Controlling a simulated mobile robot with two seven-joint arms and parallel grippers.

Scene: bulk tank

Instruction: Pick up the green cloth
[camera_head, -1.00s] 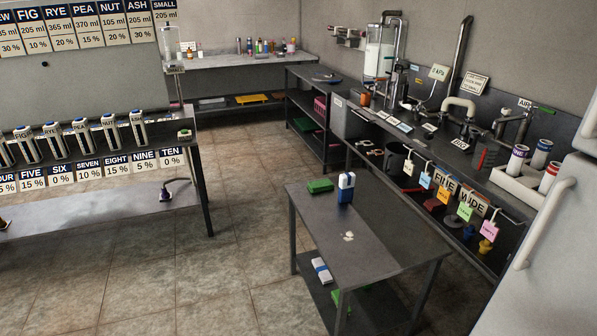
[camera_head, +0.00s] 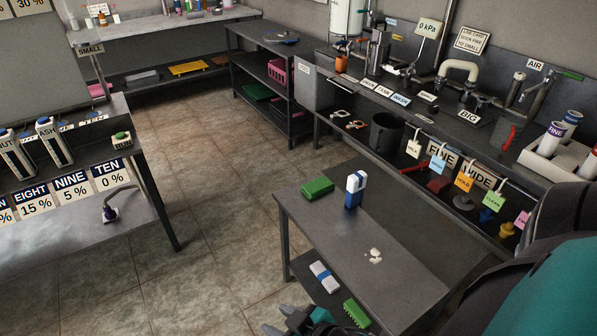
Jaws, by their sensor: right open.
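A green folded block that looks like the green cloth (camera_head: 317,188) lies flat on the top of the small grey table (camera_head: 335,236), near its far left corner. Nothing covers it. A second green piece (camera_head: 356,312), with a ridged surface, is on the table's lower shelf; I cannot tell what it is. My right gripper (camera_head: 280,319) is partly in view at the bottom edge, dark with a teal part, open. It is left of and below the table's near side, well apart from the cloth. My left gripper is not in view.
A blue and white upright block (camera_head: 355,189) stands just right of the cloth. A blue and white bundle (camera_head: 325,277) is on the lower shelf. Open tiled floor (camera_head: 205,215) lies left of the table.

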